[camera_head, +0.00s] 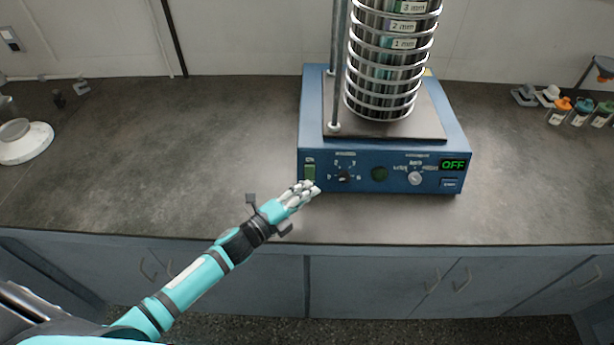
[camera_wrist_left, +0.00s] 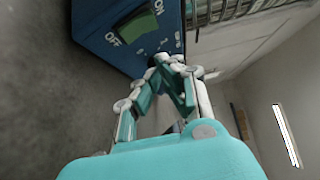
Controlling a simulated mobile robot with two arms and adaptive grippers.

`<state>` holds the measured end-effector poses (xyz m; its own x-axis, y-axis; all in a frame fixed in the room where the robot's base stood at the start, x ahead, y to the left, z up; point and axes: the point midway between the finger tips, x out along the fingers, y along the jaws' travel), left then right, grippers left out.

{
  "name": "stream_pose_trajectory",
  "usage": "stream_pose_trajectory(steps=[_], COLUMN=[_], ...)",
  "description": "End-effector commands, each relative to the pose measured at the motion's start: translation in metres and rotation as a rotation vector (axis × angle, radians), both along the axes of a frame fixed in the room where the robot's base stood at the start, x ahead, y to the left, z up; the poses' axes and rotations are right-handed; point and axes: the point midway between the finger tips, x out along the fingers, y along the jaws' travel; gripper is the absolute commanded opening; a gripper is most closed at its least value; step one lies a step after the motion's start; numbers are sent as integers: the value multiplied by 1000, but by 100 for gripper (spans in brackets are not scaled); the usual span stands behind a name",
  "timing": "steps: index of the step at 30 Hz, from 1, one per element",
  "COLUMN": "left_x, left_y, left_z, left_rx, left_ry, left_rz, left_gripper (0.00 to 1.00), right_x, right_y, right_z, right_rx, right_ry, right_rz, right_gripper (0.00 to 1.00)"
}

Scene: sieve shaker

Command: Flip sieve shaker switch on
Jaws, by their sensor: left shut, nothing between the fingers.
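The blue sieve shaker (camera_head: 400,183) stands on the dark counter with a stack of metal sieves (camera_head: 393,60) on its top plate. Its display (camera_head: 453,165) reads OFF in green. The green rocker switch (camera_head: 309,172) is at the left end of the front panel. In the left wrist view the switch (camera_wrist_left: 137,25) shows large, with ON and OFF labels at its two ends. My left gripper (camera_head: 312,187) is shut and empty, its fingertips just in front of and below the switch. In the left wrist view the fingertips (camera_wrist_left: 172,62) are beside the switch; contact cannot be told. My right gripper is not in view.
Small bottles with coloured caps (camera_head: 580,112) stand at the far right. A white round device (camera_head: 22,142) is at the far left. The counter (camera_head: 180,150) between is clear.

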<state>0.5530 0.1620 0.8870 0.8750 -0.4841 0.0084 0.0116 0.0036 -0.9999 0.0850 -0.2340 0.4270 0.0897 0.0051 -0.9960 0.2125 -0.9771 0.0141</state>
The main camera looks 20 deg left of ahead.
Motion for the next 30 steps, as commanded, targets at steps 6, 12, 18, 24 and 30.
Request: stream_pose_trajectory(steps=[6,12,18,24,30], left_x=[30,38,38,40,44], left_y=[9,12,12,12,13], left_z=[1,0,0,6,2], left_rx=[1,0,0,-4,-22], left_ry=[0,1,1,21,76], left_rz=[0,0,0,-2,-2], left_gripper=[0,0,0,0,0], right_x=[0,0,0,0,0], right_y=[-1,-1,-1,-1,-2], right_z=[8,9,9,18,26], right_rx=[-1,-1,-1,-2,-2], right_ry=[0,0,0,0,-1], right_rz=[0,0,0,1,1], right_gripper=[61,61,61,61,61])
